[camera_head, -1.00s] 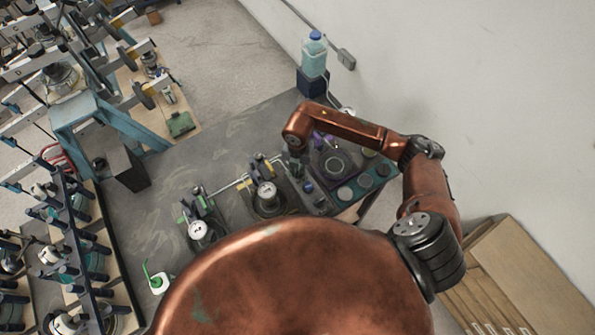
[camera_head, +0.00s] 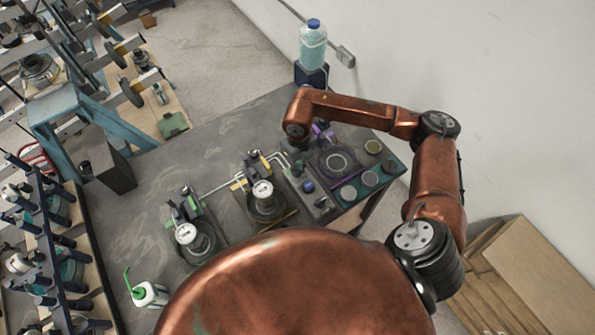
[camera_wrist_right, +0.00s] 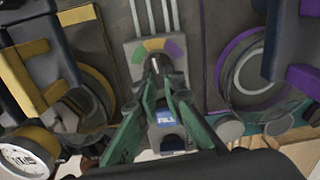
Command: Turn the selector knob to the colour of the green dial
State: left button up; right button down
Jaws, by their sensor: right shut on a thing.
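The selector knob (camera_wrist_right: 155,66) is on a grey panel between the yellow and purple stations in the right wrist view. Above it is a colour arc (camera_wrist_right: 155,46): green on the left, yellow in the middle, purple on the right. The knob seems to point near the middle; the fingers partly hide it. My right gripper (camera_wrist_right: 157,88), with green fingers, is shut on the knob. In the head view it hangs below the copper wrist (camera_head: 298,152), small and dark. The green dial (camera_head: 186,233) is the white gauge at the bench's left station. My left gripper is not in view.
A yellow station dial (camera_head: 263,189) stands left of the panel, and a purple-trimmed station (camera_head: 337,161) stands right. A water bottle (camera_head: 313,46) stands behind. The bench's left part (camera_head: 130,225) has free room.

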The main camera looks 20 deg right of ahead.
jog(key=n+b, duration=0.4)
jog(key=n, duration=0.1)
jog(key=shift+w+d+f+n+b, duration=0.15)
jog(key=shift+w+n+b, duration=0.05)
jog(key=shift+n+b, duration=1.35)
jog(key=shift+n, duration=0.35)
jog(key=shift+r, duration=0.2)
jog(key=c, duration=2)
grip_release()
jog(key=shift+d, duration=0.1)
jog(key=shift+c, duration=0.2)
notch_tip(320, 180, up, 12)
